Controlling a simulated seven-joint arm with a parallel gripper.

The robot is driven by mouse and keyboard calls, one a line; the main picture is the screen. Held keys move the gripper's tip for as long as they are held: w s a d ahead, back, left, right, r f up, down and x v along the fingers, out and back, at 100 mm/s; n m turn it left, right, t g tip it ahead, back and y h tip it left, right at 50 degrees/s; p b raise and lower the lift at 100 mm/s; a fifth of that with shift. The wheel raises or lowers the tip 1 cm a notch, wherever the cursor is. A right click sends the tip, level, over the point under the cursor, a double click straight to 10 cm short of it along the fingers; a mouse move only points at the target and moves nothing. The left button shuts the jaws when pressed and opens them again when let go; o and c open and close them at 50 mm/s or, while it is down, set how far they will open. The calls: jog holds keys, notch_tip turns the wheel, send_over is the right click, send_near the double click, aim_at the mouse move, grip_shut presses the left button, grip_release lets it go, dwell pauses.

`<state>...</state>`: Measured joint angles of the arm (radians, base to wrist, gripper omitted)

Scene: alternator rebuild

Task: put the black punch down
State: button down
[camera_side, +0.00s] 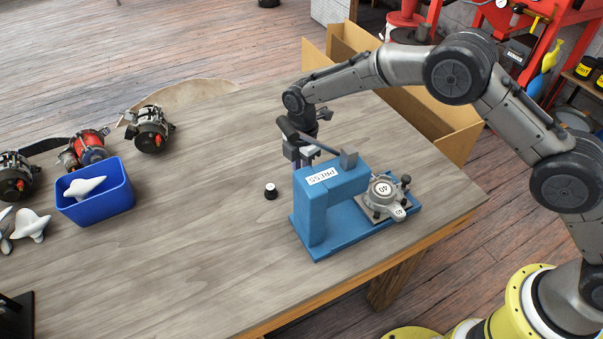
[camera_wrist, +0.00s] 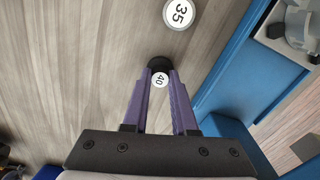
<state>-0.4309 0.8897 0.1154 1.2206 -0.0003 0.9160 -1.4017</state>
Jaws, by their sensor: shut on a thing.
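My gripper (camera_wrist: 160,84) is shut on the black punch (camera_wrist: 158,63), which has a white top marked 40, between its two purple fingers. In the side view my gripper (camera_side: 302,160) points down just behind the blue press (camera_side: 309,208); the held punch cannot be made out there. In the wrist view the wood table lies under the punch; I cannot tell whether it touches. A second small black punch with a white top (camera_side: 270,190) stands on the table left of the press. In the wrist view its top is marked 35 (camera_wrist: 180,13).
A grey metal housing (camera_side: 382,190) with labels sits on the press base at right. A blue bin (camera_side: 97,208) with a pale part and several alternators (camera_side: 150,130) are at left. Cardboard boxes (camera_side: 455,138) stand behind.

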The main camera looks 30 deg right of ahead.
jog(key=shift+f, duration=0.1)
jog(key=c, duration=0.7)
grip_release()
notch_tip(320, 180, up, 12)
